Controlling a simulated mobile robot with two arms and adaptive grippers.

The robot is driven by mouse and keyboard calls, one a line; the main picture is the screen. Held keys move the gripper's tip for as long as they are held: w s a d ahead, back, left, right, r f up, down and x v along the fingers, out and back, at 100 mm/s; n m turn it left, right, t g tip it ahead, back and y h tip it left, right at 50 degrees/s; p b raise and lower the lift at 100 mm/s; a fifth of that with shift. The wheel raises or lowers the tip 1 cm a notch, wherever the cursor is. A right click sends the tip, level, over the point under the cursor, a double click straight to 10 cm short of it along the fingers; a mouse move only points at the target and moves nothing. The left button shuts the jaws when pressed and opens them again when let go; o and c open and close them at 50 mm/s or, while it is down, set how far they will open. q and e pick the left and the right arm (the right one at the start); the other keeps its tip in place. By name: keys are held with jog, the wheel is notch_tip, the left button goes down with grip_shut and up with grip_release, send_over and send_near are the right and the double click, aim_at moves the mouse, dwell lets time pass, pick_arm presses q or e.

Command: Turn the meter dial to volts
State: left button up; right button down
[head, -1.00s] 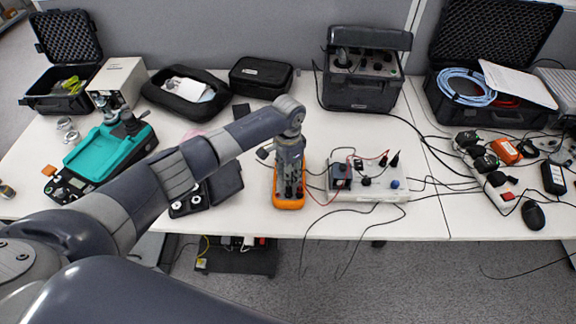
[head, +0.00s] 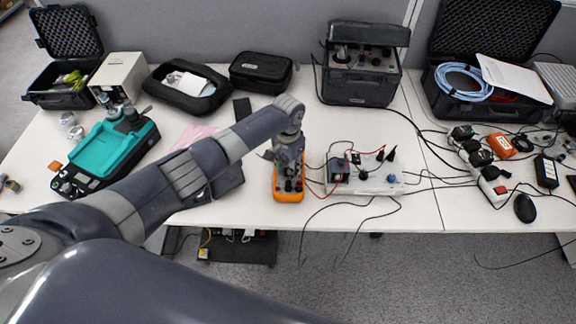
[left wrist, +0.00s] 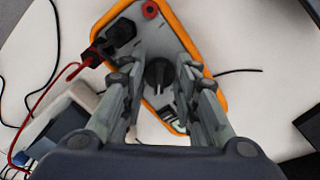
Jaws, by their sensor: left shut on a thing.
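The meter (head: 290,196) is a dark multimeter with an orange rim, lying on the table near its front edge. It also shows in the left wrist view (left wrist: 192,42), with its black dial (left wrist: 158,73) between my fingers. My left gripper (left wrist: 160,78) points down over the meter and is shut on the dial, one finger on each side. In the head view the left gripper (head: 290,172) hides part of the meter. The dial's markings are too small to read. My right gripper is not in view.
A white box with knobs and leads (head: 378,178) stands just right of the meter. Red and black leads run between them, and some hang over the front edge. A teal instrument (head: 105,150) is at left; a black case (head: 360,82) stands behind.

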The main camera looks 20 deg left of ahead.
pick_arm(q)
jog(key=o, duration=1.1)
jog(key=shift+c, duration=0.2)
notch_tip(320, 180, up, 12)
jog(key=shift+c, duration=0.6)
